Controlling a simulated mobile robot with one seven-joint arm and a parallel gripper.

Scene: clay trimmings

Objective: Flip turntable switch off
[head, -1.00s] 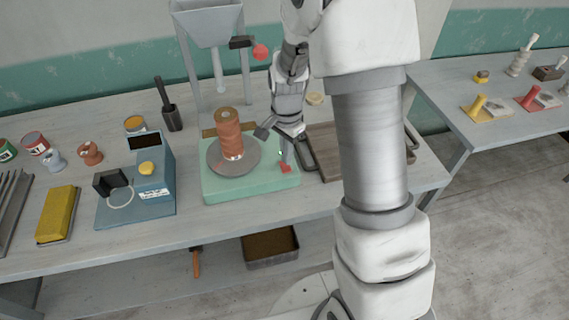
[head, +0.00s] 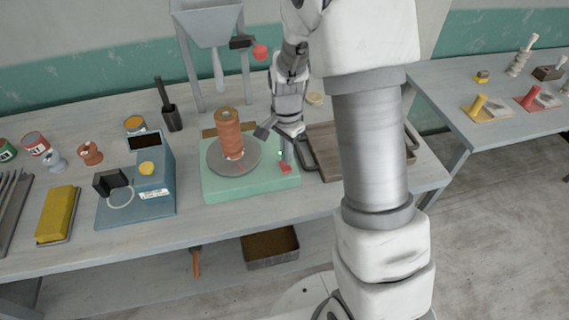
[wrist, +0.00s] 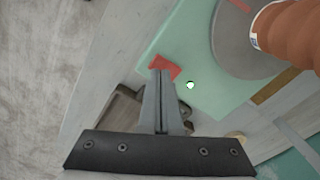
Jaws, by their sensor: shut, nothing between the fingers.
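The turntable is a mint-green box (head: 222,187) with a round grey disc (head: 250,164) on top, and a ribbed orange-brown clay piece (head: 229,130) stands on the disc. The red switch (head: 285,168) is at the box's right front corner. It also shows in the wrist view (wrist: 166,67), partly hidden by my fingertips. My gripper (head: 287,160) points down at the switch. In the wrist view its fingers (wrist: 160,75) are shut together and empty, with the tips over the switch. I cannot tell whether they touch it. A small green-white light (wrist: 190,85) shows beside the switch.
A wooden tray (head: 325,150) with dark handles lies just right of the turntable. A blue scale-like device (head: 155,190) stands to the left. A hopper on legs (head: 208,30) rises behind. My arm hides part of the table's right side.

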